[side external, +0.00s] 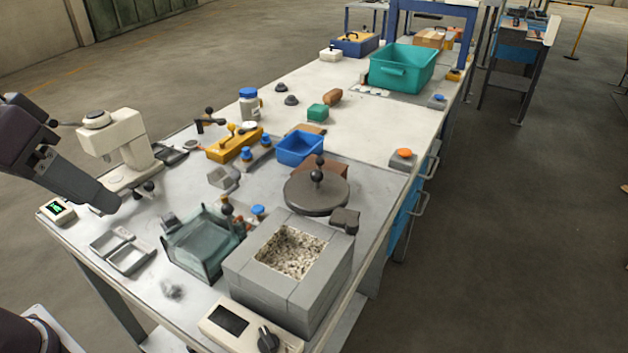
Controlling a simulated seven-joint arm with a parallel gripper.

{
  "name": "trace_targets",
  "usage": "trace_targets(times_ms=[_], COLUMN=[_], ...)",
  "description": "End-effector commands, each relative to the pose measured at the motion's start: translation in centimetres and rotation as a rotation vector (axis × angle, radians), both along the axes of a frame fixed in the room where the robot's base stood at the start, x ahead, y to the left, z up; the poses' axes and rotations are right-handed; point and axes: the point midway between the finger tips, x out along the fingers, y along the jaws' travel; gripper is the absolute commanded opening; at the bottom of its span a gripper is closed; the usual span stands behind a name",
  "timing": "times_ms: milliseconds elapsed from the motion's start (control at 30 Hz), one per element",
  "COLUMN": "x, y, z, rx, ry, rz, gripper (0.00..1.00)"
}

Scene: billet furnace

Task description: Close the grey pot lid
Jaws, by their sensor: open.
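The grey pot lid (303,196) is a dark round disc with a black ball knob on top. It sits level to the back of the square grey pot (268,292), off its opening. A dark bracket (345,219) stands at the pot's back corner, beside the lid's edge. The pot's top is open and shows a speckled, grainy inside. My gripper (112,204) is at the left, at the end of my dark arm, well away from the lid. It is open, with no held object visible; its fingers are hard to make out.
A control box (245,328) with a black knob is in front of the pot. A clear greenish bin (203,247) stands left of it. A white microscope-like device (125,145) is close to my gripper. A blue bin (300,147) is behind the lid.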

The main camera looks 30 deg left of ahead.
Motion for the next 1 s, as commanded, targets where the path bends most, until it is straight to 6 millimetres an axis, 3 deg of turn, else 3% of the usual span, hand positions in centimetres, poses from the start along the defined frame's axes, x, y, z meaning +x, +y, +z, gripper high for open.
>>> trace_targets(times_ms=[100, 200, 300, 433, 500, 633, 1000], x=[7.3, 14.8, 22.3, 29.1, 31.1, 32.8, 34.0], y=[-0.9, -2.1, -4.1, -7.8, -9.6, -11.6, -11.9], z=[3.0, 3.5, 1.8, -2.3, -4.3, -6.5, -12.5], rx=[-0.203, -0.331, -0.394, -0.406, -0.402, -0.396, -0.397], ry=[0.111, 0.211, 0.279, 0.294, 0.284, 0.265, 0.264], rz=[0.264, 0.550, 0.840, 1.129, 1.224, 1.312, 1.326], gripper=[0.46, 0.46, 0.46, 0.46, 0.46, 0.46, 0.46])
